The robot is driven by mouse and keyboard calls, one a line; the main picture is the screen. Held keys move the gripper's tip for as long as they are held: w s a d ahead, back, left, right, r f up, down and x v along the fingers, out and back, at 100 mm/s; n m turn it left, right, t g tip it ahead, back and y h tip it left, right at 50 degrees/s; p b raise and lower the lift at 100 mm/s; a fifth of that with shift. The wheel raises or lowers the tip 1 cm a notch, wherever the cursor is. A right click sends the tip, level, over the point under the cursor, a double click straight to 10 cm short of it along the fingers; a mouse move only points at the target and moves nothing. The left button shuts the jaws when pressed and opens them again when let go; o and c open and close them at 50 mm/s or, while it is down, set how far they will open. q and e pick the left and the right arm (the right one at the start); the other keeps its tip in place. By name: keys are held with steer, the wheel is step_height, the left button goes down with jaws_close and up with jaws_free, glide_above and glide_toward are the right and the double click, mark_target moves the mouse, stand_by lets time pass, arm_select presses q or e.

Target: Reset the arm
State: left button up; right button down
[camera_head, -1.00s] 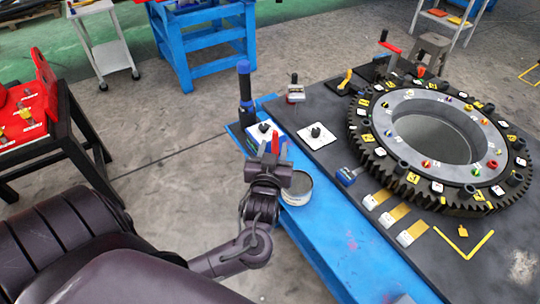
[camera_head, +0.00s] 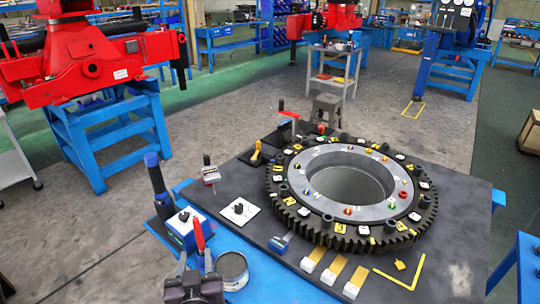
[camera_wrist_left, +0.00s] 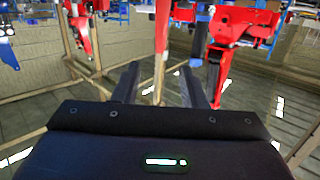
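My left gripper (camera_head: 194,268) is at the bottom of the head view, with its fingers apart. The left wrist view shows the two fingers (camera_wrist_left: 160,88) spread with a gap between them; I see nothing clasped there. My right gripper is not in view.
A dark table carries a large toothed ring (camera_head: 345,195). A dark upright cylinder with a blue top (camera_head: 157,185) stands left of the blue box. A red machine on a blue stand (camera_head: 110,130) is at the far left. A grey stool (camera_head: 327,105) stands behind the table.

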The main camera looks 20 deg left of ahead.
arm_select(q)
steer(key=d+f+m+g+h, duration=0.3)
steer(key=d+f+g+h, duration=0.15)
steer(key=d+h, duration=0.2)
steer(key=s+d+f+m+g+h, duration=0.15)
steer(key=s+f+m+g, duration=0.25)
steer(key=s+g, duration=0.5)
step_height(320, 180, down, 28)
steer(key=s, duration=0.3)
steer(key=s+a+f, duration=0.2)
steer(key=s+f, duration=0.8)
steer(key=s+a+f+b, duration=0.1)
steer(key=s+f, duration=0.9)
steer(key=shift+a+f+m, duration=0.2)
steer(key=shift+a+m, duration=0.15)
steer(key=shift+m, duration=0.05)
